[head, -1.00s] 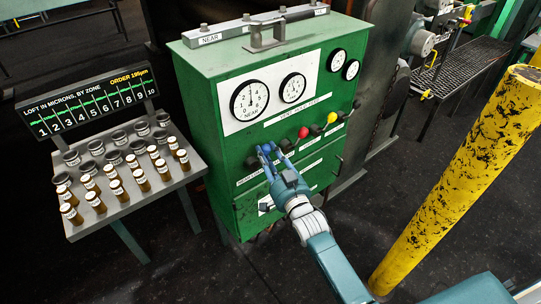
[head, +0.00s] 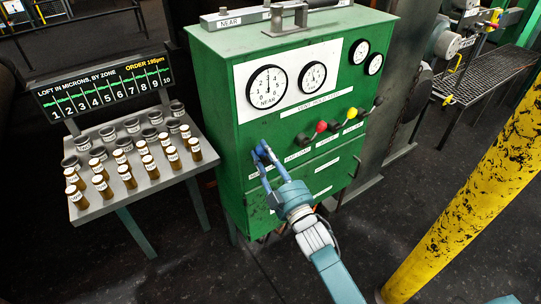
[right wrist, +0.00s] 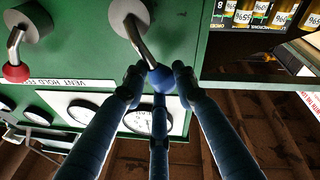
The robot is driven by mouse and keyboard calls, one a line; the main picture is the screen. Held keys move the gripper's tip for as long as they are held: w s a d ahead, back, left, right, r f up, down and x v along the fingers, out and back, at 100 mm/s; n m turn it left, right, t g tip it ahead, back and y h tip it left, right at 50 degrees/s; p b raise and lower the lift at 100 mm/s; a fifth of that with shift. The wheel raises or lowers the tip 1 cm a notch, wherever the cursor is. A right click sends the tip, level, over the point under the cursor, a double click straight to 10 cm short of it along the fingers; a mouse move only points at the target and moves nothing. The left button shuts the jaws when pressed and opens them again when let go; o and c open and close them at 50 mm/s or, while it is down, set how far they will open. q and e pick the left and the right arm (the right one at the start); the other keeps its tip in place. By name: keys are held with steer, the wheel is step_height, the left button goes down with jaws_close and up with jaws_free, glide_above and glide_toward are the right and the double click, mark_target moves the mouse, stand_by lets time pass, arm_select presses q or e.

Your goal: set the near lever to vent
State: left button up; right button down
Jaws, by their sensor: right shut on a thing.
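The near lever has a bent metal shaft and a blue knob (right wrist: 160,78), clear in the right wrist view. In the head view my right gripper (head: 262,150) covers most of it at the lower left of the green cabinet's front (head: 225,120). The fingers of my right gripper, also in the right wrist view (right wrist: 158,82), are closed around the knob. A label strip (head: 316,103) runs above the levers; "VENT" and "HOLD" are readable on it in the right wrist view. The near gauge (head: 267,87) is above the lever. My left gripper is not in view.
A red-knobbed lever (head: 321,126), a yellow-knobbed lever (head: 351,113) and a black-knobbed lever (head: 377,101) stand to the right. A yellow post (head: 470,190) is at right. A rack (head: 160,197) of sample jars stands left of the cabinet.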

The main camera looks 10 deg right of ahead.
steer(key=shift+s+a+f+n+y+b, duration=0.2)
steer(key=shift+a+n+y+b, duration=0.2)
steer(key=shift+n, duration=0.5)
steer(key=shift+s+a+f+n+y+b, duration=0.1)
steer(key=shift+a+f+n+y+b, duration=0.2)
steer(key=shift+n, duration=0.6)
steer(key=shift+a, duration=0.15)
steer(key=c, duration=1.6)
jaws_free()
steer(key=shift+f, duration=0.1)
steer(key=shift+o, duration=0.7)
steer(key=shift+a, duration=0.1)
steer(key=v, duration=1.2)
